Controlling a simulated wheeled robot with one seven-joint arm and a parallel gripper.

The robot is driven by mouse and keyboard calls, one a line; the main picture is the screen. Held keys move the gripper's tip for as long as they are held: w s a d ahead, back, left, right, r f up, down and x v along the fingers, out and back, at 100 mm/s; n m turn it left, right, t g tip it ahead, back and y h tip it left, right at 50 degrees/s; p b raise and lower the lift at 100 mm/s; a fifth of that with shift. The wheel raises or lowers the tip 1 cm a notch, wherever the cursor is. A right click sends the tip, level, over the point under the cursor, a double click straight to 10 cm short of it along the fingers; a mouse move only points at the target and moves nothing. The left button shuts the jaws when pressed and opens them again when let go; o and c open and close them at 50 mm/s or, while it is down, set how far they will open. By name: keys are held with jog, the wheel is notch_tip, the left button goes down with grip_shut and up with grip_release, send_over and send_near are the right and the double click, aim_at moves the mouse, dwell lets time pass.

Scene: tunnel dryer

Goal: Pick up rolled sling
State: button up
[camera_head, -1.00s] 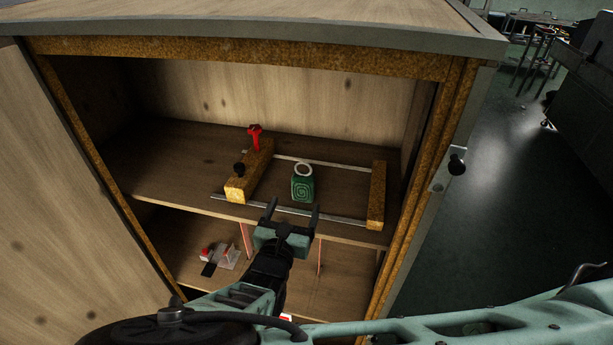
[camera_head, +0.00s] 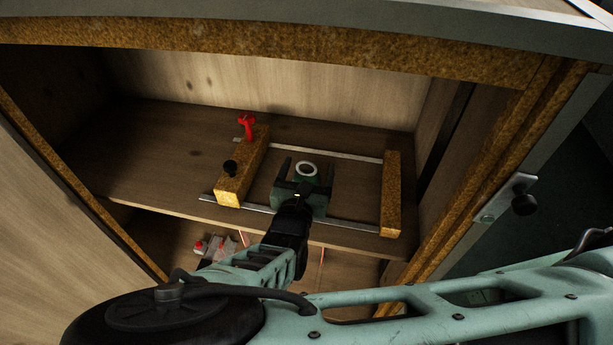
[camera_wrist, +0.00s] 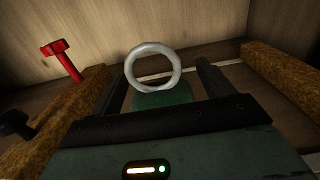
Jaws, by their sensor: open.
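The rolled sling is a green roll with a whitish ring on top. In the head view its ring (camera_head: 307,170) shows just past my gripper, and most of the green body is hidden behind the gripper. In the wrist view the green sling (camera_wrist: 163,98) lies between my two dark fingers, with the ring standing above it. My gripper (camera_head: 306,172) is open, with one finger on each side of the sling. I cannot tell whether either finger touches it.
The sling is on the cabinet's upper shelf (camera_head: 170,172), inside a frame of two metal rails and two wooden blocks. The left block (camera_head: 240,175) carries a red handle (camera_head: 247,126) and a black knob (camera_head: 230,167). The right block (camera_head: 391,195) stands apart from the gripper. The cabinet top overhangs.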

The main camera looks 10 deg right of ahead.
jog(key=shift+s, duration=0.1)
jog(key=c, duration=1.2)
jog(key=shift+c, duration=0.2)
jog(key=shift+r, duration=0.2)
